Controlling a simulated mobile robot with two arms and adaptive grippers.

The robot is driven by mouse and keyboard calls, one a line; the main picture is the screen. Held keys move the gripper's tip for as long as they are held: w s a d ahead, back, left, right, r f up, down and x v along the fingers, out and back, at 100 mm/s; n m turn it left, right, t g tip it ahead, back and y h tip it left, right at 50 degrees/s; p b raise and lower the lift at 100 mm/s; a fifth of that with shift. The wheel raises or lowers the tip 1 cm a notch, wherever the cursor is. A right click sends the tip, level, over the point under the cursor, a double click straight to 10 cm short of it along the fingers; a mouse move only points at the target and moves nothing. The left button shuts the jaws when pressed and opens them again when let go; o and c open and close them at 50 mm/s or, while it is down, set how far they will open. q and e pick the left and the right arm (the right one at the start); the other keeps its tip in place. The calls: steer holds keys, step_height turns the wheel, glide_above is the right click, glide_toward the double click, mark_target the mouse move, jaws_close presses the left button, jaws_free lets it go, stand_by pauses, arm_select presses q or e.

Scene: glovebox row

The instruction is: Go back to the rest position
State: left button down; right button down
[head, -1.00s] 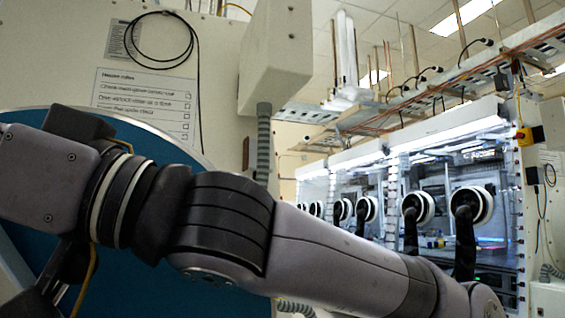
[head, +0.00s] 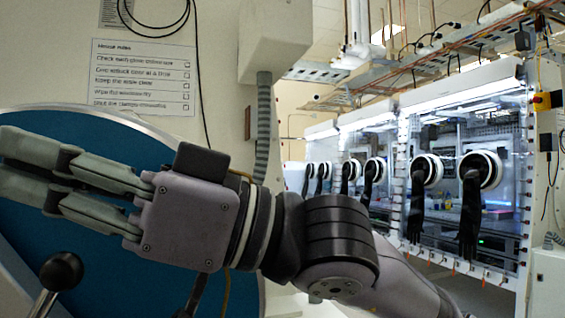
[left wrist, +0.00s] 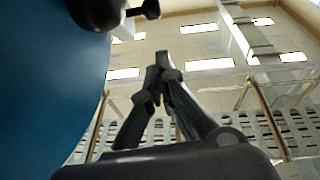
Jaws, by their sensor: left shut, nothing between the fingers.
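My left gripper (head: 12,168) lies across the left of the head view, its grey fingers pointing left and reaching the picture edge. In the left wrist view the fingers of the left gripper (left wrist: 162,68) come together at their tips, with nothing between them. The gripper is in front of a large blue round door (head: 125,132) and hides part of it. The blue door also fills the left of the wrist view (left wrist: 45,80). My right gripper is not in view.
A black ball knob on a lever (head: 62,270) stands below the fingers at lower left. A rules notice (head: 143,77) and a grey box (head: 288,35) are on the wall. Gloveboxes with black gloves (head: 470,205) line the right; the aisle before them looks clear.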

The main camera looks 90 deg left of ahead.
arm_select(q)
steer(key=shift+v, duration=1.2)
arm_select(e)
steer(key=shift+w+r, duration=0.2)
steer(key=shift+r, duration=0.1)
